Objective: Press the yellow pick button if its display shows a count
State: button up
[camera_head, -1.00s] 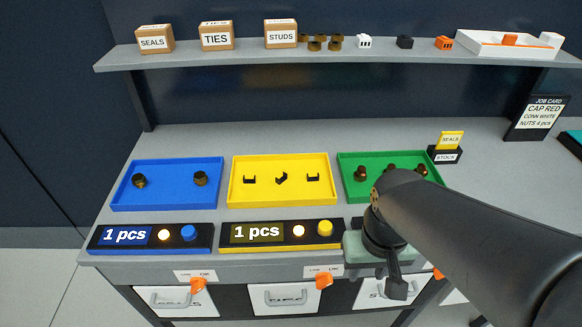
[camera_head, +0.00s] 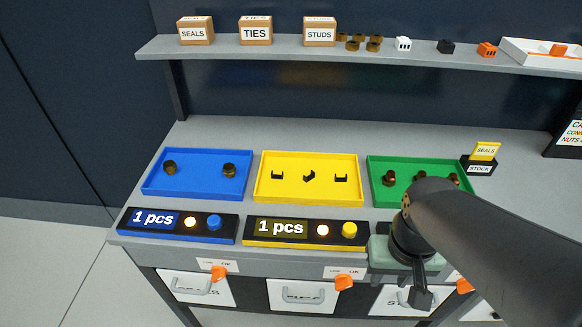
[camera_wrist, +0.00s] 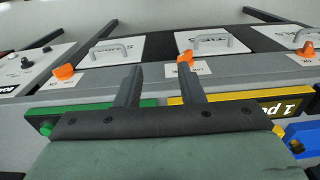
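The yellow pick panel (camera_head: 265,238) sits at the table's front edge, below the yellow tray. Its display (camera_head: 280,228) reads "1 pcs". A lit round lamp (camera_head: 322,230) and the yellow pick button (camera_head: 349,229) are at its right. My gripper (camera_head: 422,295) is to the right of the yellow button, apart from it, in front of the green tray. In the wrist view my gripper (camera_wrist: 160,78) has two fingers spread with nothing between them.
The blue panel (camera_head: 150,233) also reads "1 pcs". Blue (camera_head: 195,191), yellow (camera_head: 308,199) and green (camera_head: 376,203) trays hold small parts. Drawers with orange tabs (camera_head: 344,283) are under the edge. A shelf (camera_head: 240,49) with boxes runs behind. My arm covers much of the right side.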

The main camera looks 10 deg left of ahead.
grip_shut()
dwell(1.6)
